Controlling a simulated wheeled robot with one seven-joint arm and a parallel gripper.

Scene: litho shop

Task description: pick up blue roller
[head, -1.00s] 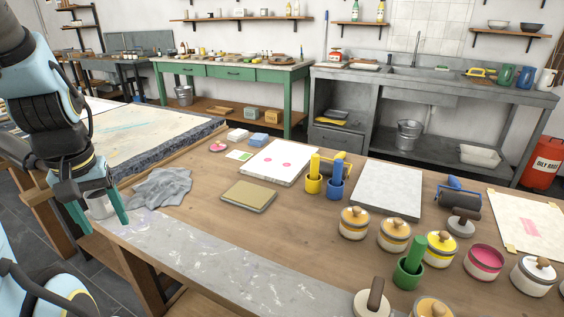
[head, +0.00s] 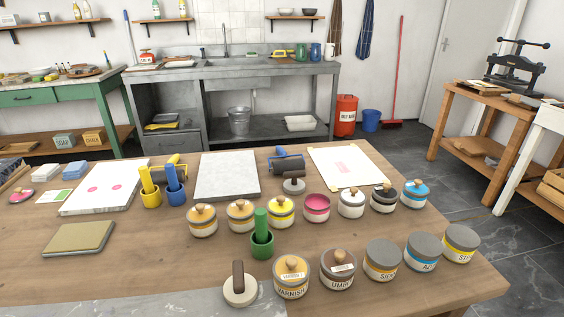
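The blue roller (head: 287,161), a dark cylinder with a blue frame and handle, lies on the wooden worktable (head: 130,270) toward its far side. It is just right of the grey stone slab (head: 227,177) and left of the cream paper sheet. A grey round-based tool with a dark knob (head: 294,184) stands in front of it and may hide a little of it. My gripper is not in this view, so its opening and contents do not show.
Yellow (head: 151,199) and blue (head: 175,196) cups with upright handles stand left of the slab, a yellow roller (head: 174,162) behind them. Several lidded ink jars (head: 202,221) and a green cup (head: 262,246) fill the front right. A paper sheet (head: 345,167) lies right of the roller.

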